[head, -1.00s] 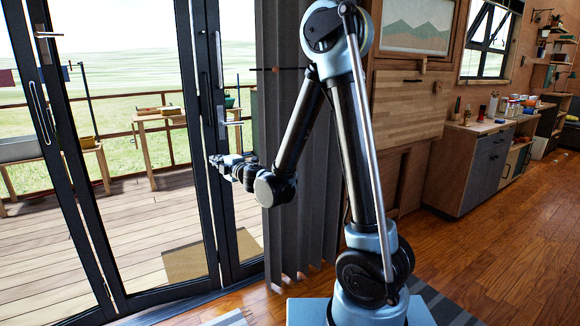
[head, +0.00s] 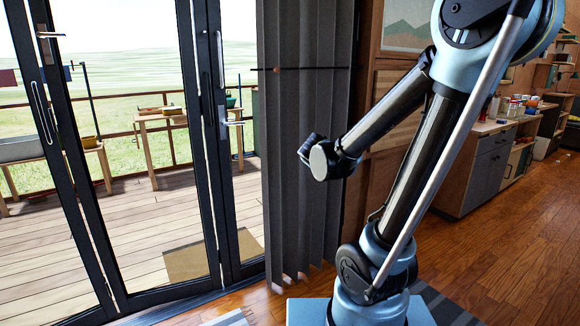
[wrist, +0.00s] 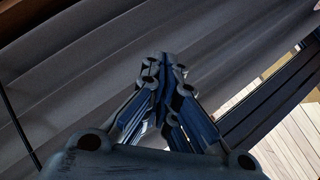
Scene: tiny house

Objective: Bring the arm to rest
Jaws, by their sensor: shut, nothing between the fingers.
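My gripper (wrist: 165,75) shows in the wrist view with its fingers together and nothing between them. It faces the grey curtain (wrist: 70,75). In the head view my arm stands folded at the right, its upper links leaning right and its forearm reaching down to the left. The wrist end is in front of the curtain (head: 298,215). The gripper's fingers are hidden behind the wrist in the head view. I cannot tell the exact gap between fingers and curtain.
Glass doors with dark frames (head: 212,150) stand left of the curtain, with a wooden deck (head: 100,235) beyond. A counter (head: 470,190) with several small items stands at the back right. The wooden floor (head: 500,270) at the right is clear.

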